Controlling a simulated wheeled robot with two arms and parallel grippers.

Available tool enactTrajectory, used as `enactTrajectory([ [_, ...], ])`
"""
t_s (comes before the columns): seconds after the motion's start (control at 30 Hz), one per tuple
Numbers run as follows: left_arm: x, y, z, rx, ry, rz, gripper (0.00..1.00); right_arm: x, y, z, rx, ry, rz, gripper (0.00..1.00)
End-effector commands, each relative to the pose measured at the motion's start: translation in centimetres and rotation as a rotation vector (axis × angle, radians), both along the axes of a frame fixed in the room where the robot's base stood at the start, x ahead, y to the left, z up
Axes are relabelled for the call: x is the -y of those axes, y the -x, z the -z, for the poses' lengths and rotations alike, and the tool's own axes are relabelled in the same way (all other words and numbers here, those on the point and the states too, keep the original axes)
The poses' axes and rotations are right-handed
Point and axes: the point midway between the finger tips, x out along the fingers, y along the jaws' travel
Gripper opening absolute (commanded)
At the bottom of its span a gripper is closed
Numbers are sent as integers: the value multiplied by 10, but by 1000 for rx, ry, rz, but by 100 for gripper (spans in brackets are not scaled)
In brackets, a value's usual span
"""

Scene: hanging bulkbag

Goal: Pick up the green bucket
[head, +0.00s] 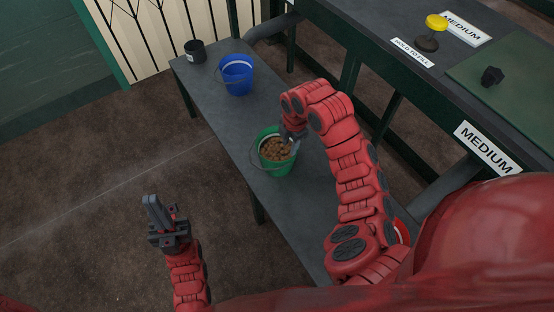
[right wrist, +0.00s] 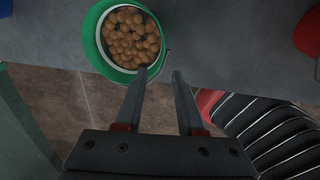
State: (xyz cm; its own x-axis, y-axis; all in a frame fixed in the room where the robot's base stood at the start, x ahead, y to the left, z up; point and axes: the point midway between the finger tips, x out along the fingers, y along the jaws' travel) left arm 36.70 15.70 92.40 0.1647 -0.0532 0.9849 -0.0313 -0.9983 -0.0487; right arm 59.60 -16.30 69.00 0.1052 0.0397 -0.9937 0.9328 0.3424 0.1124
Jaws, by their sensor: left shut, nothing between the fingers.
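The green bucket (head: 284,170) stands upright on the grey bench, filled with brown round pieces; its thin wire handle hangs at its left side. In the right wrist view the bucket (right wrist: 91,42) is at the upper left. My right gripper (right wrist: 160,72) is open there, with its left fingertip close to the bucket's rim and nothing between the fingers. In the head view my right gripper (head: 291,139) is at the bucket's upper right rim, partly hidden by my arm. I cannot tell whether it touches. My left gripper (head: 155,212) is shut and empty over the floor, left of the bench.
The bench (head: 222,112) also holds a blue bucket (head: 237,76) and a black cup (head: 195,51) further back. A dark green-framed table (head: 420,75) with a yellow-topped object (head: 436,23) and a small black object (head: 491,76) is at right. Floor at left is clear.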

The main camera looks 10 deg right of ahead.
Motion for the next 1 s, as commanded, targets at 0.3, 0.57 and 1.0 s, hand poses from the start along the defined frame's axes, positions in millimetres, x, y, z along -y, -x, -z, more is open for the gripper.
enactTrajectory([
  [0.3, 0, 0, 1, 0, 0, 0, 0, -2, -5, 69, -8, 3, 1, 38],
  [0.57, 0, 0, 1, 0, 0, 0, 0, -3, -11, 106, -2, 0, 3, 38],
  [1.0, 0, 0, 2, 0, 0, 0, 0, 0, -16, 133, -3, 1, 5, 38],
])
